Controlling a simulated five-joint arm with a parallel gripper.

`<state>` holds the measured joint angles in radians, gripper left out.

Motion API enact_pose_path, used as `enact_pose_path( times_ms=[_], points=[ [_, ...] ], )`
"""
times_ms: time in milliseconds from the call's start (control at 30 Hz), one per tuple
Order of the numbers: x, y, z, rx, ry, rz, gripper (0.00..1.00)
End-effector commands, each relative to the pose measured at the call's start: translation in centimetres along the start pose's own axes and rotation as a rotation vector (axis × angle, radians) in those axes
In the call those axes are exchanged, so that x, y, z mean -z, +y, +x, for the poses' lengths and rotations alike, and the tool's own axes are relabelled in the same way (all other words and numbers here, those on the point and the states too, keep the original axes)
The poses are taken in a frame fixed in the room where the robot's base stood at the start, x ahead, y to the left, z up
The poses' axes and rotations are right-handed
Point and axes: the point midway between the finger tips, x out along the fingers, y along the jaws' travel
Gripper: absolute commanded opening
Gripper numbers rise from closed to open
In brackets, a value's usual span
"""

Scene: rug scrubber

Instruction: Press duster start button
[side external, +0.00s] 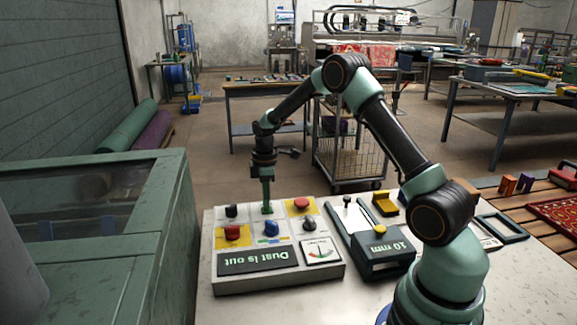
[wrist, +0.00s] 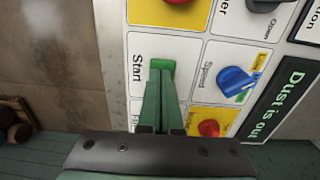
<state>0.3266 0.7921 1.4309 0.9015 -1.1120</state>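The control panel (side external: 222,275) is a pale box on the bench. Its start button (wrist: 163,64) is green and sits beside the word "Start" in the wrist view. My gripper (side external: 267,211) points straight down at the back middle of the panel. In the wrist view my gripper (wrist: 160,78) has its two green fingers together with nothing between them, and the tips overlap the green button. The tips look to be at the button, but I cannot tell whether it is pressed in. The display (side external: 256,262) reads "Dust is out".
Red buttons on yellow plates (side external: 232,232) (side external: 301,203), a blue knob (side external: 271,228) and black knobs (side external: 231,210) (side external: 309,223) surround the fingers. A gauge (side external: 320,250) is at the front right. A "10 mm" device (side external: 383,248) stands to the right.

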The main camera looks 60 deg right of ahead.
Motion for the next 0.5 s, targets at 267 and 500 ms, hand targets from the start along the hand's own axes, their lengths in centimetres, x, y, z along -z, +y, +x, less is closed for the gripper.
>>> enact_pose_path(
  times_ms=[267,500],
  points=[
    [0.0,0.0,-4.1,0.001,0.0,0.0,0.0],
    [0.1,0.2,-9.5,-0.002,0.001,0.0,0.0]
  ],
)
